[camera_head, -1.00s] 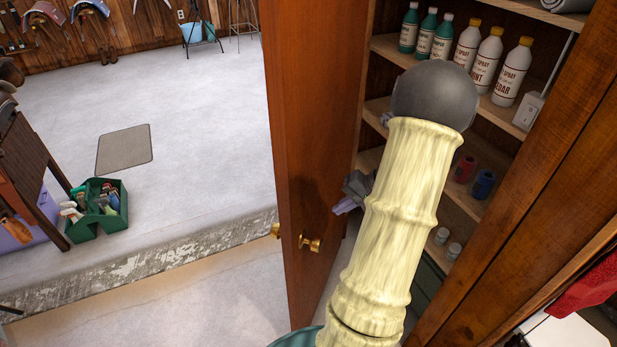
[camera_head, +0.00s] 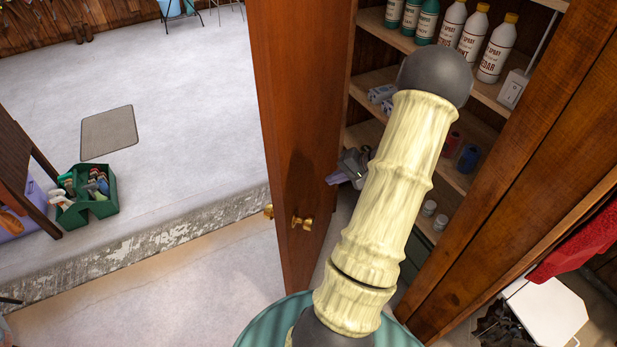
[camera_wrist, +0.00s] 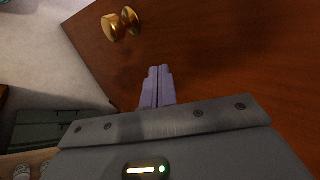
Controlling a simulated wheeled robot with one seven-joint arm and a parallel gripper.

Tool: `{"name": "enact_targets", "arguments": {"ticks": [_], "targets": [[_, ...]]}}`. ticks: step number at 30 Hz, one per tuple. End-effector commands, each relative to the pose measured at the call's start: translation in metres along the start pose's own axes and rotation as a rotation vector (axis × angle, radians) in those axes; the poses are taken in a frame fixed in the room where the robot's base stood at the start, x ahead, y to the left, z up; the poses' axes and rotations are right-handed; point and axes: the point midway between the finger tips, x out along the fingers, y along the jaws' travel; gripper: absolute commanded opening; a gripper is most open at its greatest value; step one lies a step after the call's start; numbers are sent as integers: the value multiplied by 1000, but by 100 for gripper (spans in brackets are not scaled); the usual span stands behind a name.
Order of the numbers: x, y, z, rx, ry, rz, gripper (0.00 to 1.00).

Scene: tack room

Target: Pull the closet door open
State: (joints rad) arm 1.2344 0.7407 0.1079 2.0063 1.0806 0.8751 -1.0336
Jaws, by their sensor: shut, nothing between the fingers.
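The brown wooden closet door (camera_head: 298,120) stands open, swung out from the closet, with its inner face toward my arm. A brass knob (camera_head: 302,221) is on this inner face, and another brass knob (camera_head: 268,211) shows past the door's edge. My gripper (camera_head: 333,180) is beside the inner face, above and right of the knob, partly hidden by my arm. In the wrist view, my gripper's lilac fingers (camera_wrist: 157,72) are together and empty, close to the door (camera_wrist: 220,60); contact cannot be told. The knob (camera_wrist: 120,24) is up and left of the fingertips there.
Closet shelves (camera_head: 375,92) hold several spray bottles (camera_head: 496,50) behind my arm. The closet frame (camera_head: 520,170) stands close on the right. A green tool caddy (camera_head: 90,212) and a mat (camera_head: 108,132) are on the floor left.

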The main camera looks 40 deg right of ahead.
Motion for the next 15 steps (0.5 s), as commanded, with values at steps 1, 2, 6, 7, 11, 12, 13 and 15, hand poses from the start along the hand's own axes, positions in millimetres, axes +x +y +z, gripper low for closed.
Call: {"name": "enact_targets", "arguments": {"ticks": [1, 2, 6, 7, 11, 12, 13, 15], "targets": [[8, -2, 1, 2, -5, -2, 0], [13, -2, 0, 3, -4, -2, 0], [37, -2, 0, 3, -3, -1, 0], [42, -2, 0, 4, -3, -1, 0], [58, -12, 0, 0, -2, -1, 0], [63, -16, 0, -1, -2, 0, 0], [66, -19, 0, 0, -2, 0, 0], [72, -23, 0, 0, -1, 1, 0]]}}
